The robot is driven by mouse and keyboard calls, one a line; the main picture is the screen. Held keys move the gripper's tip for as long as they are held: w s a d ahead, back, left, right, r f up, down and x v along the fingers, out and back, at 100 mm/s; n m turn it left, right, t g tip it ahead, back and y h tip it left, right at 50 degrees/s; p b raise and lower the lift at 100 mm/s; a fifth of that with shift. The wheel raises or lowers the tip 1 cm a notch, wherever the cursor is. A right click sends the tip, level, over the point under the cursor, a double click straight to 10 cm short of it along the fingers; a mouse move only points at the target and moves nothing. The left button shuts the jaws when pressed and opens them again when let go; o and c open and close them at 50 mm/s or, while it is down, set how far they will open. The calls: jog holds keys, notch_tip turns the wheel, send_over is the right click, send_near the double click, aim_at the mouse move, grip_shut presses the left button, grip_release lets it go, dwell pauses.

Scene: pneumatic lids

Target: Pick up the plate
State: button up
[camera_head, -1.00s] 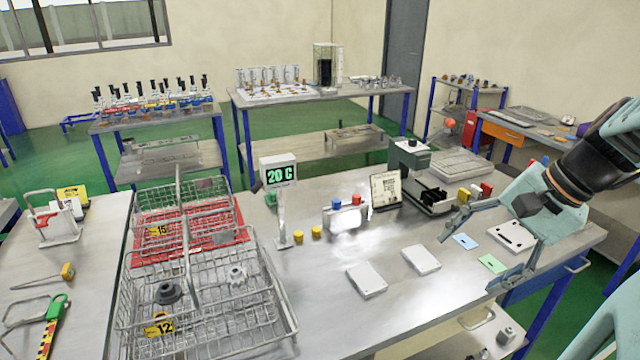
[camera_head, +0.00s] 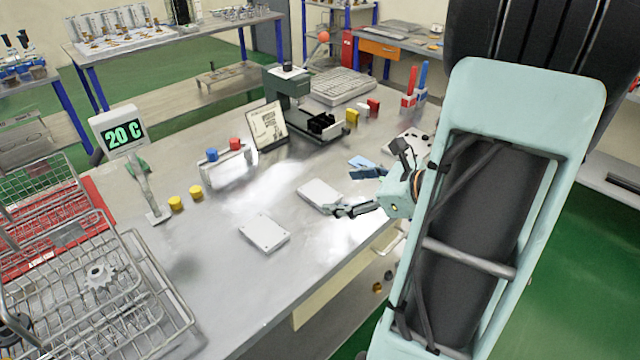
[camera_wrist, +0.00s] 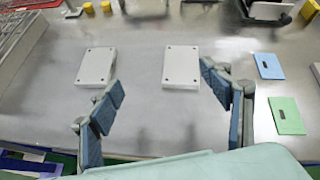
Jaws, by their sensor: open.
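Two light grey rectangular plates with corner holes lie flat on the metal table. The left plate (camera_head: 264,233) also shows in the wrist view (camera_wrist: 97,66). The right plate (camera_head: 320,194) also shows in the wrist view (camera_wrist: 181,66). My gripper (camera_wrist: 160,82) is open and empty, its blue-padded fingers spread. In the wrist view the right plate lies ahead, close to the right finger, and the left plate lies ahead of the left finger. In the head view my gripper (camera_head: 352,192) is beside the right plate. I cannot tell its exact height above the table.
A blue card (camera_wrist: 269,66) and a green card (camera_wrist: 286,115) lie right of the plates. A green-grey device (camera_head: 288,85) stands behind. The table's front edge is near.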

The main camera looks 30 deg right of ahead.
jog(key=d+f+m, duration=0.1)
jog(key=w+d+f+m+t+h, duration=0.1)
jog(key=m, duration=0.1)
jog(key=shift+d+f, duration=0.15)
jog(key=shift+f, duration=0.05)
jog(key=b, duration=0.1)
send_near(319, 192)
jog(key=shift+w+a+f, duration=0.15)
jog(key=shift+w+a, duration=0.1)
jog(key=shift+w, duration=0.3)
jog(key=shift+w+a+f, duration=0.2)
jog(key=shift+w+a, duration=0.1)
jog(key=shift+w, duration=0.3)
jog(key=shift+d+f+x, duration=0.1)
jog(key=shift+f+x, duration=0.05)
jog(key=shift+x, duration=1.2)
jog(key=shift+d+f+x, duration=0.15)
jog(key=shift+x, duration=1.15)
jog(key=shift+s, duration=0.1)
jog(key=c, duration=1.5)
